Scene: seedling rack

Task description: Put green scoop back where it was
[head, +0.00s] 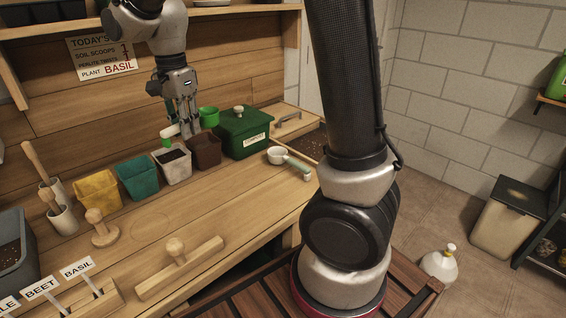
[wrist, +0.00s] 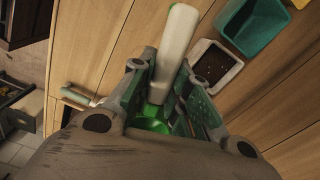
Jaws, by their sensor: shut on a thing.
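The green scoop has a green bowl (head: 209,117) and a white handle (head: 169,132). My gripper (head: 186,130) is shut on it, above the white and brown pots at the back of the bench. In the wrist view the white handle (wrist: 176,45) lies between the fingers and points up the picture. The green bowl (wrist: 150,118) sits low between them, partly hidden by my gripper. A second scoop, with a white cup (head: 277,155) and a pale green handle (head: 299,168), lies on the bench to the right.
A yellow pot (head: 98,191), a teal pot (head: 138,180), a white pot with soil (head: 173,167) and a brown pot (head: 205,151) stand in a row. A lidded green box (head: 245,132) is right of them. A wooden tamper (head: 180,262) lies in front. The bench middle is clear.

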